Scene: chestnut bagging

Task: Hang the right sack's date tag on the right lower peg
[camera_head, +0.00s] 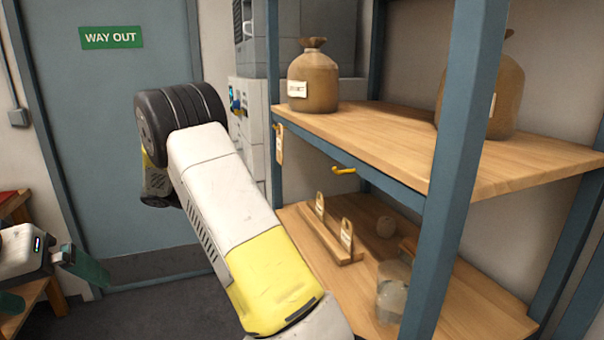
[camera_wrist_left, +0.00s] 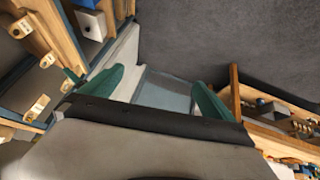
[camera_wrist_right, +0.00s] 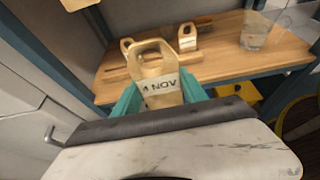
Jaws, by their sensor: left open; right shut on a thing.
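My right gripper (camera_wrist_right: 160,94) is shut on a cream date tag (camera_wrist_right: 158,84) with a loop top and "NOV" lettering, held upright in the right wrist view. That gripper is hidden in the head view. The yellow lower peg (camera_head: 344,170) sticks out bare from the upper shelf's front edge. Another tag (camera_head: 279,144) hangs farther left on that edge. The right sack (camera_head: 508,92) stands on the upper shelf, partly behind the blue upright. My left gripper (camera_head: 58,285) is open at the far left; in its wrist view (camera_wrist_left: 155,92) nothing is between its fingers.
The left sack (camera_head: 312,88) with a label stands on the upper shelf (camera_head: 400,140). On the lower shelf, two tags (camera_head: 320,204) stand in a wooden holder near a glass jar (camera_head: 391,292). The blue front upright (camera_head: 455,180) is an obstacle. Floor is clear by the door (camera_head: 140,150).

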